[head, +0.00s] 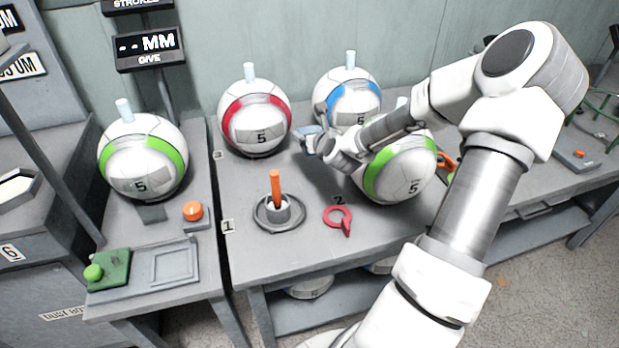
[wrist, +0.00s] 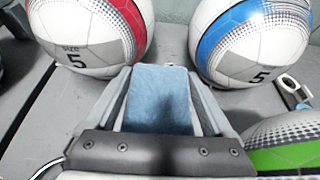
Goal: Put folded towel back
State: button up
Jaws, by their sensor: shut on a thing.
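The folded towel is a light blue block (wrist: 162,98) in the wrist view, held between the two fingers of my gripper (wrist: 160,90). In the head view a small blue piece of the towel (head: 309,130) shows at the end of my gripper (head: 305,138). My gripper is shut on it above the middle table (head: 235,180), in front of the gap between the red-banded ball (head: 254,112) and the blue-banded ball (head: 350,98). My arm hides part of the table on the right.
A green-banded ball (head: 400,170) sits close right of my gripper. An orange-handled tool stands in a round grey holder (head: 280,222), with a red ring tool (head: 338,217) beside it. Another green-banded ball (head: 142,165) is on the left bench, near a green pad (head: 110,270).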

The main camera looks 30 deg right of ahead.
aim_at(311, 171)
notch_tip(311, 171, down, 10)
jog(key=b, duration=0.3)
jog(key=shift+w+f+b, duration=0.1)
jog(key=shift+f+b, duration=0.1)
jog(key=shift+b, duration=0.2)
jog(key=shift+f, duration=0.1)
jog(key=shift+f, duration=0.15)
jog(key=o, duration=1.1)
jog(key=shift+r, duration=0.2)
jog(key=shift+r, duration=0.15)
jog(key=p+v, duration=0.3)
jog(key=v, duration=0.9)
